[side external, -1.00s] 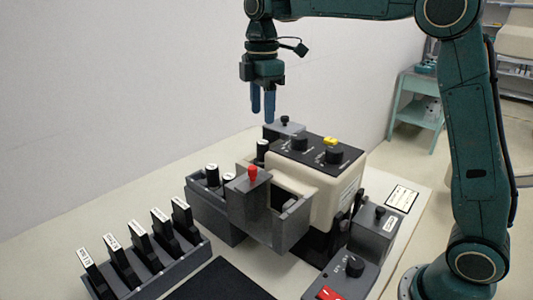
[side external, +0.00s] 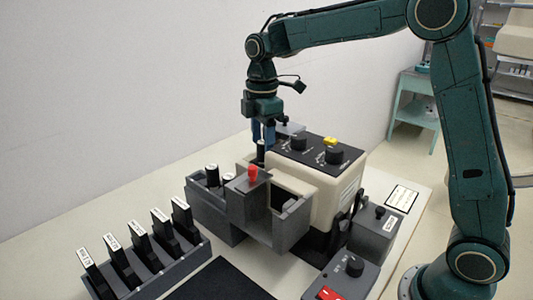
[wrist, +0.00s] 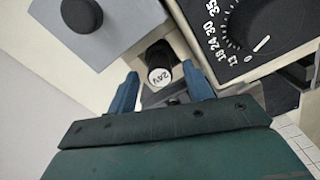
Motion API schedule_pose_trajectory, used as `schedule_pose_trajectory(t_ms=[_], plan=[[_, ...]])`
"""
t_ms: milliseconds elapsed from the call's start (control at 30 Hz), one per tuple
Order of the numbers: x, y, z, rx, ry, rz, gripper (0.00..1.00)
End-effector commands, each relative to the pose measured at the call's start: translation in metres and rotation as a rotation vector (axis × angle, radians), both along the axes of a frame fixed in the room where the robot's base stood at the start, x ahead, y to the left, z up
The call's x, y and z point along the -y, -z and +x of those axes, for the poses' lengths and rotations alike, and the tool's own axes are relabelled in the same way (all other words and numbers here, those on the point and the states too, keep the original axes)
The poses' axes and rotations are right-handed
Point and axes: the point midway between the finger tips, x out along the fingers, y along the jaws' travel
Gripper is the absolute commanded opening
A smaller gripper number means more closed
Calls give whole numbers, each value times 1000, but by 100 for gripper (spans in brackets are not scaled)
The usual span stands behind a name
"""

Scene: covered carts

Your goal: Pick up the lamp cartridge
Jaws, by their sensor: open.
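The lamp cartridge, a black cylinder with a white end marked "24V" (wrist: 160,77), stands between my gripper's fingers in the wrist view. In the side view its dark body (side external: 261,156) shows just below the fingertips, beside the cream box. My gripper (side external: 263,142) is open and pointing down over it, with a blue finger on either side. In the wrist view gaps show between the cartridge and both fingers of my gripper (wrist: 160,70). The cartridge's lower part is hidden.
The cream box with a black dial panel (side external: 318,150) stands close right of the gripper. A grey block with a black knob (wrist: 95,25) is near too. More white-topped cylinders (side external: 212,170) stand in a grey holder. A rack of labelled black pieces (side external: 140,240) is front left.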

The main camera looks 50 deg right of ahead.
Motion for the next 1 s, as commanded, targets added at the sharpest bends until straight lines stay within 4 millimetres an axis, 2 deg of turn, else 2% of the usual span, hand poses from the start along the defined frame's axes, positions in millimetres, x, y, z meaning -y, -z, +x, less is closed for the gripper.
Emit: schedule_pose_trajectory(t_ms=[100, 300, 800, 833, 1000], plan=[[0, 15, 0, -2, 0, 0, 51], [0, 29, 0, -1, 0, 0, 51], [0, 30, 0, 1, 0, 0, 51], [0, 30, 0, 1, 0, 0, 49], [0, 30, 0, 1, 0, 0, 15]])
